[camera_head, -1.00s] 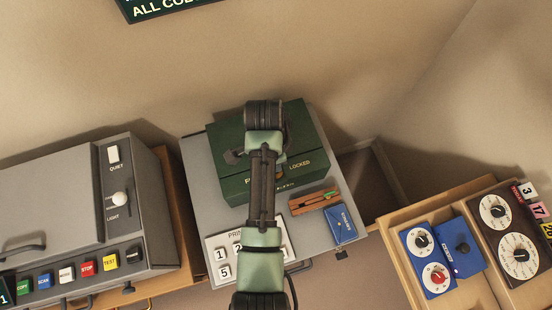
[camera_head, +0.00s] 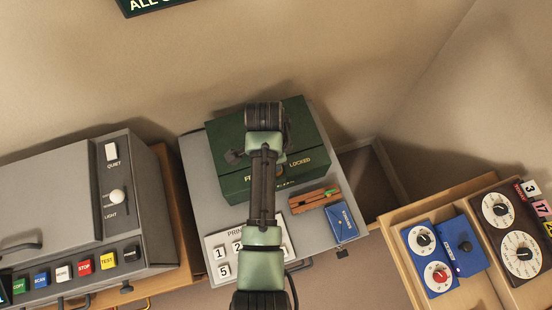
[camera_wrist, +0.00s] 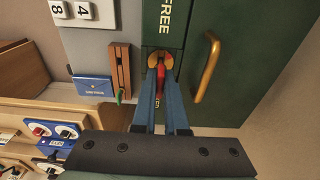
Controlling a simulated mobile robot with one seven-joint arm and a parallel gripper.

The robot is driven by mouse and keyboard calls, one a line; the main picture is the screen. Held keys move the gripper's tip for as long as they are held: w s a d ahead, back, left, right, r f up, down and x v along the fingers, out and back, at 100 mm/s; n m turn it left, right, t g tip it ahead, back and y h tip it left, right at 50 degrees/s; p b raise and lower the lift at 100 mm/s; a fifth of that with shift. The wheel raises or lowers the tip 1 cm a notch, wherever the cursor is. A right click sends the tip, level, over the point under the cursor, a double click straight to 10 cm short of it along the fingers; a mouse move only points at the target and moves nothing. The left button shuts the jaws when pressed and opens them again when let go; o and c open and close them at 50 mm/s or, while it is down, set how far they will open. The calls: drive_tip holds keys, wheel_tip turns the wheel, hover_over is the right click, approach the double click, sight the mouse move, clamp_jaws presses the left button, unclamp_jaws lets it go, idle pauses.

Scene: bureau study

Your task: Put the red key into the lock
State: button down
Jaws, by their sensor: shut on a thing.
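The green box (camera_head: 226,184) stands on a grey cabinet top, with "FREE" and "LOCKED" lettering on it. In the wrist view, the green box (camera_wrist: 225,110) has a brass handle and a brass-coloured piece by the key tip, apparently the lock (camera_wrist: 161,57). My gripper (camera_wrist: 161,78) is shut on the red key (camera_wrist: 160,80), whose far end is at or against that piece. I cannot tell whether it is inside. In the head view my arm hides the key, the lock and the fingertips.
A wooden rack (camera_head: 305,203) with a green item lies beside the box, near a blue case (camera_head: 341,222). Numbered tiles (camera_head: 222,254) are in front. A grey machine (camera_head: 60,210) stands left, blue dial boxes (camera_head: 432,265) right. An open drawer (camera_head: 368,185) is behind.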

drive_tip(key=shift+f+b, duration=0.5)
drive_tip(key=shift+f, duration=0.35)
idle(0.5)
